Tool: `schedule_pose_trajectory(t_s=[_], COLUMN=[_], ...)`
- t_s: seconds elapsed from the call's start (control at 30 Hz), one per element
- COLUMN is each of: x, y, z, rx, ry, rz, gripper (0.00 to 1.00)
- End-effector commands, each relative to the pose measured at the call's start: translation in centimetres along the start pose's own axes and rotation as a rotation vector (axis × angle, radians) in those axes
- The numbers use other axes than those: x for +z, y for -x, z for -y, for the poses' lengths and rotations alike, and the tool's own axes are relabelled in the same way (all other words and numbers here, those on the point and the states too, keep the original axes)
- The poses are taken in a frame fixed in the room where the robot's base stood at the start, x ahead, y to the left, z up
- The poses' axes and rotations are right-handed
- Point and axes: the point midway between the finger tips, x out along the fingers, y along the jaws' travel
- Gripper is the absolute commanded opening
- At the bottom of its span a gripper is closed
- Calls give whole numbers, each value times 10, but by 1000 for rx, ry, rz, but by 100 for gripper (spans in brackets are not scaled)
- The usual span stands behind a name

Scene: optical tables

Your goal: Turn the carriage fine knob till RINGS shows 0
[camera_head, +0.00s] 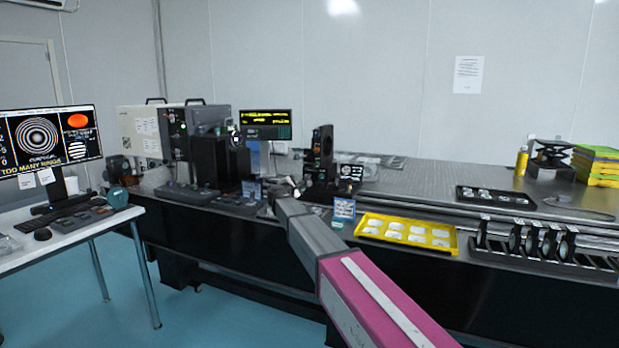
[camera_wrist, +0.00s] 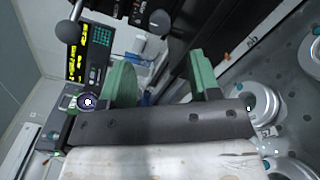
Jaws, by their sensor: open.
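The monitor (camera_head: 45,137) at the far left shows a concentric ring pattern with "TOO MANY RINGS" below it; the RINGS number is not legible to me. My gripper (camera_wrist: 160,72) shows in the wrist view with two green fingers spread apart and nothing between their tips. In the head view my arm reaches to the bench near the black upright mount (camera_head: 321,150); the fingers are too small to make out. I cannot clearly pick out the carriage fine knob. A dark ball-ended rod (camera_wrist: 68,33) and a round pale-centred part (camera_wrist: 88,102) lie left of the fingers.
A dark readout with yellow text (camera_head: 265,117) stands behind the bench equipment. A yellow tray of discs (camera_head: 452,244) and a black tray (camera_head: 525,203) lie to the right. White round parts (camera_wrist: 262,100) sit close to the right finger. The bench top (camera_head: 420,178) behind the trays is mostly clear.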

Motion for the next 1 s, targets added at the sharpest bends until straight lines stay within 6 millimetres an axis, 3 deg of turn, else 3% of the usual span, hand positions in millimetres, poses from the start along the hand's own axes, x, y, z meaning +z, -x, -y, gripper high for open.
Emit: schedule_pose_trajectory(t_s=[0.27, 0.7, 1.0], x=[-1, -1, 0], y=[-20, -94, -108], z=[-1, -1, 0], rx=[-1, -1, 0], ry=[-1, 0, 0], rz=[1, 1, 0], gripper=[57, 57, 57])
